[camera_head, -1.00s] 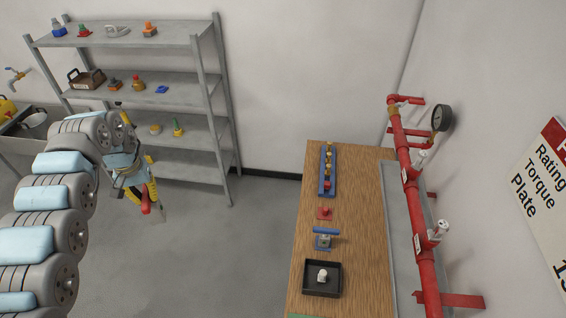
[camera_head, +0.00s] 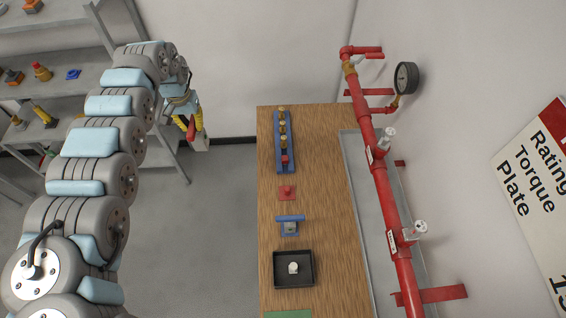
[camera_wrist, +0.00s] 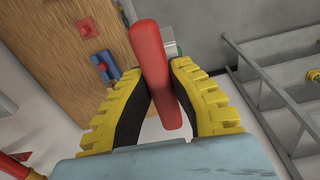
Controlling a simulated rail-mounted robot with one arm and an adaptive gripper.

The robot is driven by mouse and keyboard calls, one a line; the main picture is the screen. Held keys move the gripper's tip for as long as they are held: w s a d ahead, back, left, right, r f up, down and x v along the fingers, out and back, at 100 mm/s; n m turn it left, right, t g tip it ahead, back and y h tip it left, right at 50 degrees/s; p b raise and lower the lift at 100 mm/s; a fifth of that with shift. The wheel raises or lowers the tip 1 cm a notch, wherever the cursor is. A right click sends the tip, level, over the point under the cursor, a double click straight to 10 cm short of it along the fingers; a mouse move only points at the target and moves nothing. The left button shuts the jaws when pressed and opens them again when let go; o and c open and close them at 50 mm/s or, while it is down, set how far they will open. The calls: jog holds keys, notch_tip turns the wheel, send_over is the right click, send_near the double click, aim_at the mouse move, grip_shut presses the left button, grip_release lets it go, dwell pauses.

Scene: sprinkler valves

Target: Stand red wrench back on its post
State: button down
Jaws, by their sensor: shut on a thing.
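A red wrench (camera_head: 191,129) is in my gripper (camera_head: 190,122), to the left of the wooden bench's far end and above the floor. In the wrist view its red bar (camera_wrist: 152,65) stands between the two yellow-and-black fingers (camera_wrist: 160,78), which are shut on it. A pale piece shows just beyond the bar; I cannot tell whether it belongs to the wrench. On the bench, a small red post (camera_head: 287,190) stands on a red square plate with nothing on it. It also seems to show in the wrist view (camera_wrist: 87,27), clear of the gripper.
The wooden bench (camera_head: 328,210) holds a blue rack (camera_head: 278,158) of several fittings, a blue T-handled piece (camera_head: 290,220) and a black tray (camera_head: 279,280). Red pipework (camera_head: 382,185) runs along its right. Metal shelves (camera_head: 75,95) stand left of the gripper.

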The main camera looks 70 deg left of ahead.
jog(key=w+d+f+m+b, duration=0.2)
jog(key=w+d+f+m, duration=0.2)
jog(key=w+f, duration=0.6)
jog(key=w+d+f+m+b, duration=0.1)
jog(key=w+d+f+m, duration=0.3)
jog(key=w, duration=1.2)
jog(key=d+f, duration=0.4)
jog(key=f, duration=0.3)
jog(key=shift+w+f+b, duration=0.2)
jog(key=shift+b, duration=0.2)
jog(key=shift+d+m, duration=0.2)
jog(key=shift+m, duration=0.1)
notch_tip(320, 180, down, 7)
jog(key=b, duration=0.4)
jog(key=shift+a+f+b, duration=0.1)
jog(key=shift+f+b, duration=2.25)
jog(key=shift+f, duration=0.45)
jog(key=c, duration=1)
grip_release()
jog(key=shift+c, duration=0.2)
